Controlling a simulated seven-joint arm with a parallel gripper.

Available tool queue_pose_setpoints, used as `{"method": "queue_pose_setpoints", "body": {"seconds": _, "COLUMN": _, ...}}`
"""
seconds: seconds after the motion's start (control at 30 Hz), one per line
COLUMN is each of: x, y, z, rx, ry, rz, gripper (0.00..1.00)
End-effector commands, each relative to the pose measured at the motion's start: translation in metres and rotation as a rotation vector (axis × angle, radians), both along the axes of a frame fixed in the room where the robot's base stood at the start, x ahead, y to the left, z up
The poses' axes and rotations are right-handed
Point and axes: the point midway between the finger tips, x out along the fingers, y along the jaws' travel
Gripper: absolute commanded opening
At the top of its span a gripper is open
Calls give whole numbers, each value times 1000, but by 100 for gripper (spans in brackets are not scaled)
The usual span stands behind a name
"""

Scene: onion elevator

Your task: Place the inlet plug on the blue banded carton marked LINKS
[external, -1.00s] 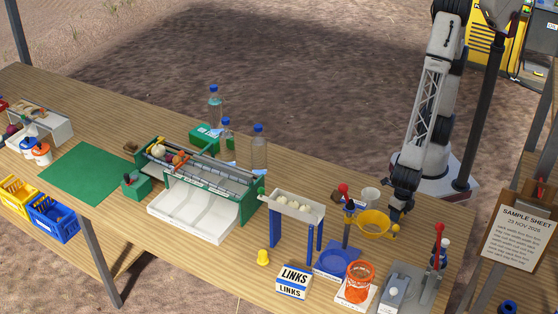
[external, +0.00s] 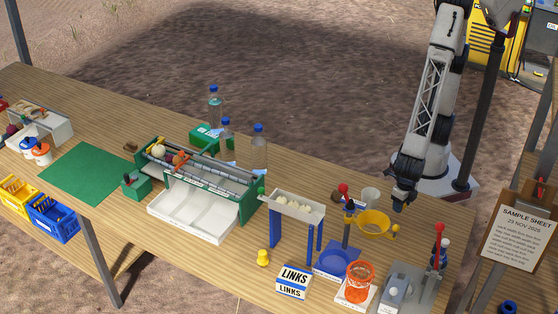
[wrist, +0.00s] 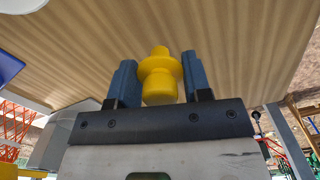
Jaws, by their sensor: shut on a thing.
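In the wrist view a yellow stepped plug (wrist: 161,82), with a wide flange and narrower ends, sits between the two blue-grey fingers of my gripper (wrist: 160,68), which is shut on it. In the external view my gripper (external: 399,205) is at the right of the bench, beside the yellow funnel, well to the right of the carton. The held plug is not clearly made out there. The white carton marked LINKS (external: 293,282) stands near the bench's front edge. Its top looks bare. A similar yellow stepped piece (external: 263,257) stands just left of the carton.
A yellow funnel (external: 373,223) on a stand, a blue tray (external: 337,262), an orange basket (external: 359,284) and a grey device with a red-topped lever (external: 437,245) crowd the right end. A raised white trough (external: 296,207) stands behind the carton.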

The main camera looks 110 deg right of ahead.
Motion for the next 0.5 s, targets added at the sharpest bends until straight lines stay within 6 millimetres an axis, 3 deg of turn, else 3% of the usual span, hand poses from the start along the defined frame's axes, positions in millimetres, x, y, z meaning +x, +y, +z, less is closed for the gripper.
{"method": "queue_pose_setpoints", "body": {"seconds": 0.5, "x": -59, "y": -56, "z": 8, "rx": 0, "ry": -1, "rz": 0, "gripper": 19}}
